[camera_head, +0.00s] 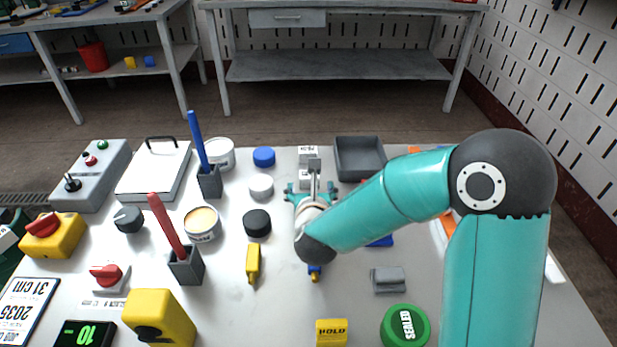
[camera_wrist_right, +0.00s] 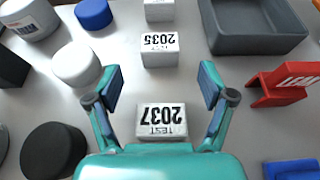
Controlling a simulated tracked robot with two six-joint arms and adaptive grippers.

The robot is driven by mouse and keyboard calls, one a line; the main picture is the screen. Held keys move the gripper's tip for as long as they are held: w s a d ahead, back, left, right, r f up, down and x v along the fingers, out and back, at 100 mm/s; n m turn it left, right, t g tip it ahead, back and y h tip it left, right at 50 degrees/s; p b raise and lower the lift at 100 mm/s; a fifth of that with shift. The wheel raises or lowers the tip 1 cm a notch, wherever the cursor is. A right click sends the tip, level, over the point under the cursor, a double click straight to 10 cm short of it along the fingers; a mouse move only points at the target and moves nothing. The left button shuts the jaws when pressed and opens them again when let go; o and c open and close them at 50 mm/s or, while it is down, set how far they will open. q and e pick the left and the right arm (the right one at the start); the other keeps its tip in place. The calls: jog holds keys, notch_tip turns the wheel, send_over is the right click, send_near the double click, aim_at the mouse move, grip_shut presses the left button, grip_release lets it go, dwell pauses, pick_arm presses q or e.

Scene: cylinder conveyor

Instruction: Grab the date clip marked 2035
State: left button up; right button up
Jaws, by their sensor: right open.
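The date clip marked 2035 (camera_wrist_right: 160,50) is a small pale block on the white table, its print upside down in the right wrist view. It sits just beyond the fingertips of my right gripper (camera_wrist_right: 161,84). A nearer clip marked 2037 TEST (camera_wrist_right: 162,121) lies between the open fingers, with clear gaps on both sides. In the head view my right gripper (camera_head: 311,194) reaches away over the table, partly hidden by its own arm. Pale blocks (camera_head: 308,152) show beyond it there, too small to read. My left gripper is out of view.
A third pale block (camera_wrist_right: 159,10) stands behind 2035. A grey tray (camera_wrist_right: 255,43) and a red labelled stand (camera_wrist_right: 285,85) are on the right. A white cap (camera_wrist_right: 76,64), blue cap (camera_wrist_right: 94,14) and black cap (camera_wrist_right: 53,151) are on the left.

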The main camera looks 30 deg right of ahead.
aim_at(309, 179)
jog(key=x, duration=0.4)
jog(key=shift+w+r+p, duration=0.1)
jog(key=shift+p, duration=0.25)
jog(key=c, duration=1)
jog(key=shift+o, duration=0.2)
jog(key=shift+r, duration=0.1)
